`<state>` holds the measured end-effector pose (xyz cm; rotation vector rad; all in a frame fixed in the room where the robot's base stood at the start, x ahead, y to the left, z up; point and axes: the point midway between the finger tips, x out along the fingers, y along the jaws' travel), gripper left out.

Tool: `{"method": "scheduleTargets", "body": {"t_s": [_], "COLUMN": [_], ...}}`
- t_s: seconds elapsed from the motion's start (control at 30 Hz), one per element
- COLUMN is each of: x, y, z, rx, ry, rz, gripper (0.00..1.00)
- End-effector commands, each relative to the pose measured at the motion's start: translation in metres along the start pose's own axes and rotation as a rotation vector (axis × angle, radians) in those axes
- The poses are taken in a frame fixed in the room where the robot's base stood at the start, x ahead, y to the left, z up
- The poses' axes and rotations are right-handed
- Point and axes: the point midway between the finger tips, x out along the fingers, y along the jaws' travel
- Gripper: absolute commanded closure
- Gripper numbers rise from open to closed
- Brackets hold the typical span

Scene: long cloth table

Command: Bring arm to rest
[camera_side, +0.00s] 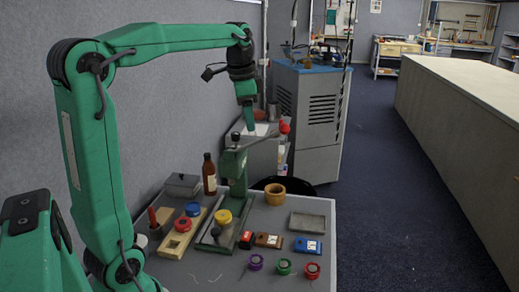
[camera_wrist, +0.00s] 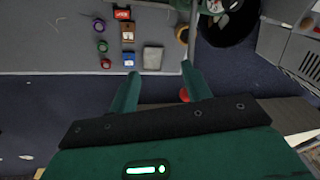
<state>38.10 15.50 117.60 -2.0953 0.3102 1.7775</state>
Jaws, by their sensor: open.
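My arm is raised over the grey table (camera_side: 215,270) in the side view. My gripper (camera_side: 249,128) points down, high above the table's far end, close to a green bench press with a red knob (camera_side: 284,128) in the picture. I cannot tell the gap between them. In the wrist view my gripper (camera_wrist: 160,82) shows two green fingers spread apart with nothing between them. The wrist view looks past the table's edge to the dark blue floor (camera_wrist: 60,110).
The table bears a brown bottle (camera_side: 209,175), a wooden ring (camera_side: 275,194), a grey tray (camera_side: 307,223), a blue block (camera_side: 308,246) and several coloured spools (camera_side: 284,267). A grey cabinet (camera_side: 310,110) stands behind. Open floor (camera_side: 385,190) lies to the right.

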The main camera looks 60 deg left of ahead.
Motion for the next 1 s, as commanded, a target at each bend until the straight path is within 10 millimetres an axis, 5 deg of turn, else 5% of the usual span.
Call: {"method": "scheduleTargets", "body": {"t_s": [0.6,1.0], "x": [0.014,0.049], "y": [0.144,0.208], "z": [0.043,0.083], "rx": [-0.26,-0.411], "ry": [0.188,0.304], "rz": [-0.041,-0.007], "gripper": [0.52,0.52]}}
